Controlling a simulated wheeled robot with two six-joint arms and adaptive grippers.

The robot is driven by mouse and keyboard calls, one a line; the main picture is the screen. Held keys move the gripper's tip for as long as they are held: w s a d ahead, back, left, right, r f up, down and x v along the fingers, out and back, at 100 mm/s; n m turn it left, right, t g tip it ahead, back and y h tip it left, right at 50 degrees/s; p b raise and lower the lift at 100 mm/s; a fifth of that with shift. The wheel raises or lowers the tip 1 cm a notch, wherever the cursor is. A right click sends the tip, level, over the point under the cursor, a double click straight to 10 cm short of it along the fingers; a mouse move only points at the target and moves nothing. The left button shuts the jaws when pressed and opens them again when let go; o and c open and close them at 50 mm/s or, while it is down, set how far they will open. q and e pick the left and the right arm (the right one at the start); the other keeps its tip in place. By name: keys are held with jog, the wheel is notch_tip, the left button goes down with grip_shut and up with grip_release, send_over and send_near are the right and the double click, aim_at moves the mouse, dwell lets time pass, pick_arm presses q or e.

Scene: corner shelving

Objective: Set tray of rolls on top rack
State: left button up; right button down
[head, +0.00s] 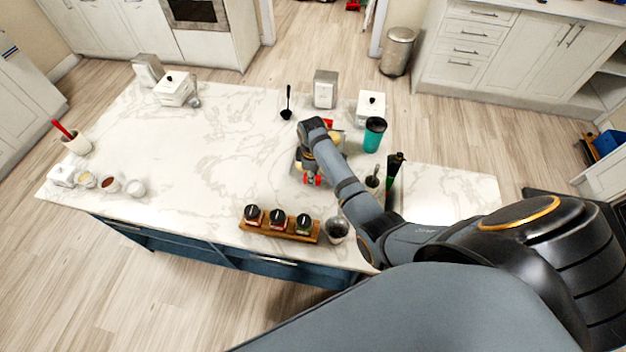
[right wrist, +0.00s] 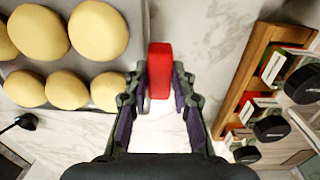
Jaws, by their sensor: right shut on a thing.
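The grey tray (right wrist: 138,40) lies on the marble counter, with several round pale rolls (right wrist: 96,30) on it in the right wrist view. In the head view my right arm hides most of the tray; a red handle (head: 328,123) shows at its far side. The near red handle (right wrist: 160,70) is between the fingers of my right gripper (right wrist: 160,80), which is shut on it. In the head view my right gripper (head: 311,174) is at the tray's near side. My left gripper is not in view. I cannot make out a rack.
A wooden holder (head: 261,229) with three jars stands near the counter's front edge, close to my right gripper. A teal cup (head: 374,135), a dark bottle (head: 393,180) and a white canister (head: 371,105) stand right of the tray. The counter's left middle is clear.

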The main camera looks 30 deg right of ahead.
notch_tip(320, 180, down, 2)
jog(key=shift+s+a+f, duration=0.1)
jog(key=shift+s+f, duration=0.05)
jog(key=shift+f, duration=0.55)
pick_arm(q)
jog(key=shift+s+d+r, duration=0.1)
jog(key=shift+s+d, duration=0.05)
pick_arm(e)
jog(key=c, duration=1.1)
grip_release()
jog(key=shift+s, duration=0.1)
